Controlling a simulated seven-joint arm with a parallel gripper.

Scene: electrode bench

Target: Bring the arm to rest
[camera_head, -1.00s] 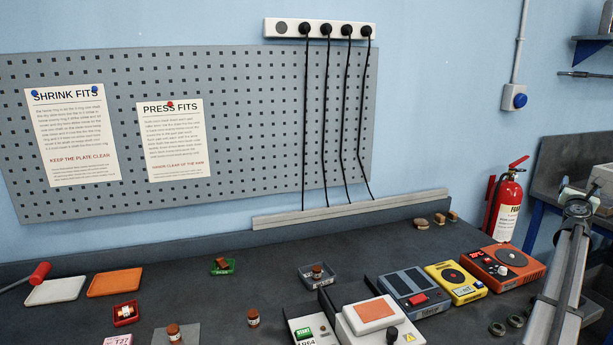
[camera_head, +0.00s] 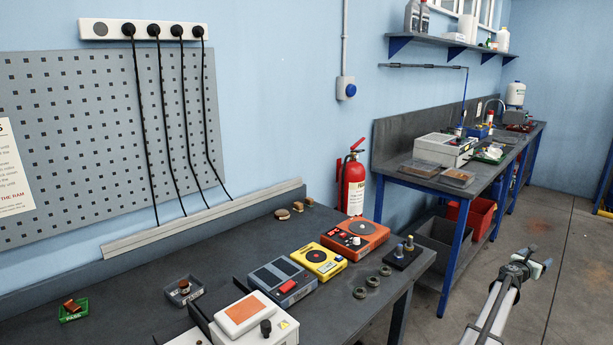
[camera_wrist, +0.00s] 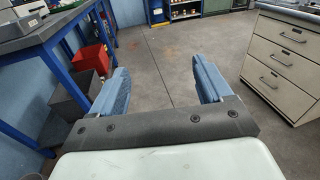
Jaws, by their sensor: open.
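My gripper (camera_wrist: 157,88) is open and empty in the wrist view, its two blue fingers wide apart with only grey floor between them. In the head view my gripper (camera_head: 527,262) is at the lower right, over the floor, to the right of the dark bench (camera_head: 130,292). It touches nothing that I can see.
On the bench stand an orange hotplate (camera_head: 355,239), a yellow device (camera_head: 320,262), a grey device (camera_head: 282,280) and several dark rings. A fire extinguisher (camera_head: 352,184) stands behind. A blue-legged side bench (camera_head: 460,187) is at the right. A drawer cabinet (camera_wrist: 290,62) shows in the wrist view.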

